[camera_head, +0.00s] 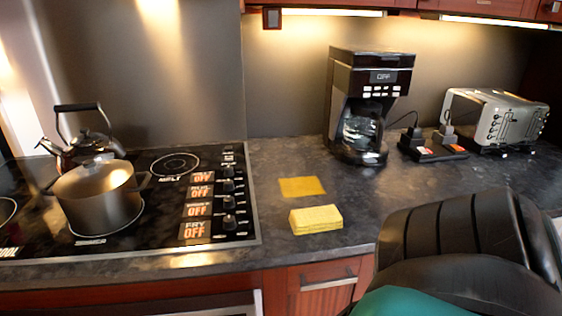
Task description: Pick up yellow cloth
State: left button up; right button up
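A flat, darker yellow square (302,187) lies on the dark countertop, right of the stove. A thicker, light yellow folded block (316,219) lies just in front of it, near the counter's front edge. It looks like a folded cloth or a sponge; I cannot tell which of the two is the cloth. A black and teal part of my own arm fills the lower right, apart from both yellow things in the picture. Neither of my grippers shows.
A cooktop (180,225) with a steel pot (97,198) and a kettle (80,145) is at left. A coffee maker (365,85) and a toaster (495,117) stand at the back right. A drawer handle (328,284) sticks out below the counter. Counter right of the yellow things is clear.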

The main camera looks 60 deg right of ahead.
aim_at(302, 221)
jog(key=z, duration=2.05)
